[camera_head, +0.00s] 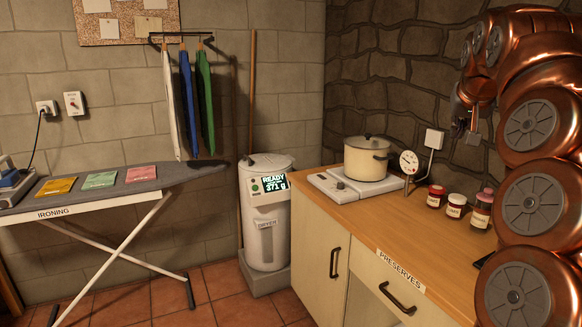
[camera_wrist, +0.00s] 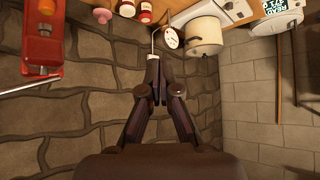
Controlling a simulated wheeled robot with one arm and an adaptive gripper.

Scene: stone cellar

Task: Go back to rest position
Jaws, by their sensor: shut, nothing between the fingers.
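My gripper (camera_wrist: 155,80) shows in the wrist view with its fingers shut and nothing between them. It is in the air, with the stone wall behind it. In the head view my copper-coloured arm is folded at the right edge. It hides part of the counter and wall there.
The wooden counter (camera_head: 362,218) holds a cream pot (camera_head: 366,160) on a hotplate (camera_head: 330,186), a round gauge (camera_head: 408,162) and several jars (camera_head: 455,206). A red device (camera_wrist: 42,45) shows in the wrist view.

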